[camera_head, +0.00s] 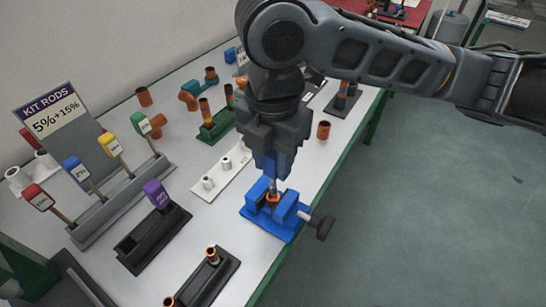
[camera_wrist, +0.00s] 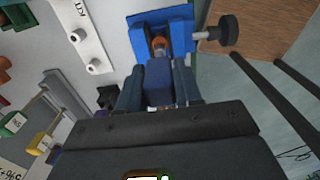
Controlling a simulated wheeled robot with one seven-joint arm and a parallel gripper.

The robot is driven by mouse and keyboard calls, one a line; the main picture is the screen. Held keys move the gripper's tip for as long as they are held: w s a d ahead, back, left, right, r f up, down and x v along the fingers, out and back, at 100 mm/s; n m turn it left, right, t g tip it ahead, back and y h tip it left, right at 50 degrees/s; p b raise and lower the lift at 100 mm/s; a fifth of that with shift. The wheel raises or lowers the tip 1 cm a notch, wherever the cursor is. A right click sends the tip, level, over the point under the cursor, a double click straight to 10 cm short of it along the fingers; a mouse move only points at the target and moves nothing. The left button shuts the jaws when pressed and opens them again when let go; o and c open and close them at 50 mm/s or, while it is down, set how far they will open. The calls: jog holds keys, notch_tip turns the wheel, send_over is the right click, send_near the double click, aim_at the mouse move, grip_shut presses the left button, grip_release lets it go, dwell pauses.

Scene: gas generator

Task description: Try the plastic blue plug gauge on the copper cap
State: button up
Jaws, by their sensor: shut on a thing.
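My gripper (camera_head: 272,158) is shut on the blue handle of a plug gauge (camera_wrist: 158,78) and holds it upright, pin down. A grey pin (camera_head: 273,185) shows below the fingers in the head view. The pin's lower end is at the copper cap (camera_head: 272,198), which sits between the jaws of a blue vise (camera_head: 268,222). I cannot tell how far the pin is inside the cap. In the wrist view the orange-brown cap (camera_wrist: 158,38) shows just beyond the handle, inside the vise (camera_wrist: 180,38).
The vise's dark knob (camera_head: 320,227) sticks out past the table edge. Left stand a white block (camera_head: 220,178) with white pieces, a purple-handled gauge (camera_head: 157,192) in a black stand, and a grey rack (camera_head: 120,202) of coloured gauges. Copper fittings (camera_head: 188,99) stand further back.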

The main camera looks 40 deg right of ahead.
aim_at(273, 151)
notch_tip(273, 151, up, 4)
jog(key=p, duration=0.3)
dwell(0.4)
